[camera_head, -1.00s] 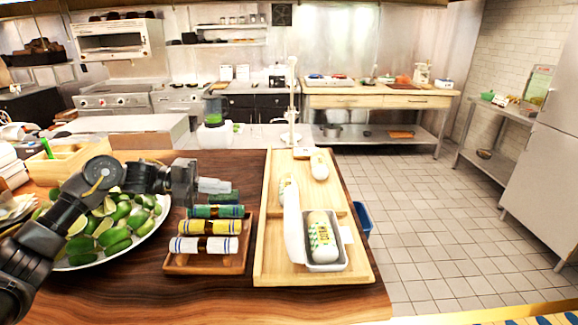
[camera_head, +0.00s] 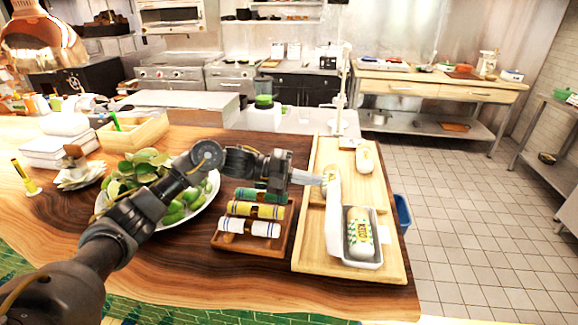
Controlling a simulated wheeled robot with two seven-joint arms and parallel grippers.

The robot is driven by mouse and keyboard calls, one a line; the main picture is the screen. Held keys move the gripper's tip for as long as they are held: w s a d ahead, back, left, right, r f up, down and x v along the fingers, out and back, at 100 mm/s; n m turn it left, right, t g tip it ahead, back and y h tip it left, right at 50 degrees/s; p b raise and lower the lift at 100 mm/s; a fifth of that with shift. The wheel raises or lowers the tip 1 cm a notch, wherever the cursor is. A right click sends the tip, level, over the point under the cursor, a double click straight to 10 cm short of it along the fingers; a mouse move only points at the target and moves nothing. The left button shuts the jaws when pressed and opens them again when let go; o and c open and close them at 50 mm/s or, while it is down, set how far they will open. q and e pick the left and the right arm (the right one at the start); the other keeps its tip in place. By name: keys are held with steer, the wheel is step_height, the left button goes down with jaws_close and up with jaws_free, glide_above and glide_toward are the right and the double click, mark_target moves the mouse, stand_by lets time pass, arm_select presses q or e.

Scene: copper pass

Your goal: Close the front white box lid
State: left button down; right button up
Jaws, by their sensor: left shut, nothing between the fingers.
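The front white box (camera_head: 377,248) is an open tray near the front end of a wooden board, with a wrapped white item (camera_head: 359,232) in it. Its white lid (camera_head: 334,222) stands up along its left side. My left gripper (camera_head: 318,179) is shut and empty, close to the top far corner of the lid. I cannot tell whether it touches the lid. My right gripper is not in view.
The wooden board (camera_head: 305,262) carries another wrapped item (camera_head: 364,158) at its far end. A rack of rolled cloths (camera_head: 224,241) and a plate of limes (camera_head: 205,209) lie left of it, under my left arm. A thin stand (camera_head: 343,88) rises behind the board.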

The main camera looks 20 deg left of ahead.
arm_select(q)
steer(key=shift+w+d+r+p, duration=0.25)
steer(key=shift+d+p, duration=0.1)
steer(key=shift+d, duration=0.45)
steer(key=shift+w+d+r+p, duration=0.1)
steer(key=shift+w+d+p, duration=0.15)
steer(key=shift+d, duration=0.5)
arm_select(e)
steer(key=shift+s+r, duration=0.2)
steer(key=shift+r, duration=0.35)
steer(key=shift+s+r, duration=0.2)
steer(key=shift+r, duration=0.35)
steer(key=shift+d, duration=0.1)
arm_select(q)
steer(key=shift+r, duration=0.1)
